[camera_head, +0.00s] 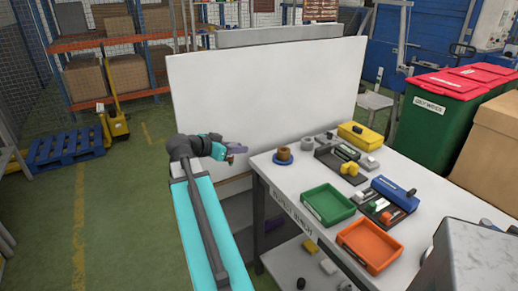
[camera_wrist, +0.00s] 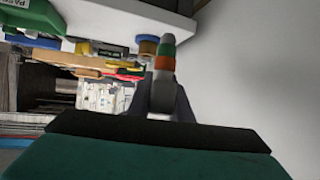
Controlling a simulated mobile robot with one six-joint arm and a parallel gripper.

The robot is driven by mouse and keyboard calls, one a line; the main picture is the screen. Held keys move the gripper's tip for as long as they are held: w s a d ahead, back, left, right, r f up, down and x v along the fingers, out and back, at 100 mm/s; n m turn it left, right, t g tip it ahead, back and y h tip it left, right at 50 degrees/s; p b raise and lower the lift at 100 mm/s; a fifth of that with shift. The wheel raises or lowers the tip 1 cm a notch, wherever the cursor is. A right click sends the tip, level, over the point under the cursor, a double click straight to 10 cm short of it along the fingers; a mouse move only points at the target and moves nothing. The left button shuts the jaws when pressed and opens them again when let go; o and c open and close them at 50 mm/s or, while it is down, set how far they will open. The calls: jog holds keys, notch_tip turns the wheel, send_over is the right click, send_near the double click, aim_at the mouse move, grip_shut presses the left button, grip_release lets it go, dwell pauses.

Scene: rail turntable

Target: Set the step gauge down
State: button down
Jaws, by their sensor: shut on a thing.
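My gripper (camera_head: 236,149) is shut on the step gauge and holds it in the air off the left edge of the white workbench (camera_head: 283,184), in front of the white panel. In the wrist view the step gauge (camera_wrist: 164,62) is a narrow piece with green, orange and pale bands, sticking out beyond my dark gripper fingers (camera_wrist: 160,102). Its lower end is hidden by the gripper. In the head view only a small orange-brown bit of it (camera_head: 230,158) shows under the fingers. It is clear of the bench top in the head view.
On the bench are a brown round piece (camera_head: 283,156), a green tray (camera_head: 328,204), an orange tray (camera_head: 369,244), a blue box (camera_head: 394,194), a yellow box (camera_head: 360,136) and dark holders with small parts. The white panel (camera_head: 265,95) stands behind. Bare bench top lies left of the green tray.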

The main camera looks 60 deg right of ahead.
jog(key=w+a+n+t+y, duration=0.1)
jog(key=w+a+n+t, duration=0.85)
jog(key=w+a, duration=1.8)
jog(key=w+a+r+n+t+y, duration=0.1)
jog(key=w+a+n+t+y, duration=0.1)
jog(key=a, duration=0.7)
jog(key=w+a+r+n+t+y, duration=0.2)
jog(key=w+a+n+y, duration=0.3)
jog(key=a, duration=0.5)
jog(key=w+a+r+n+t+y, duration=0.2)
jog(key=w+a+n+t+y, duration=0.1)
jog(key=a, duration=0.7)
jog(key=shift+w+a+n+y, duration=0.15)
jog(key=shift+w+n+y, duration=0.45)
jog(key=shift+w+n, duration=0.4)
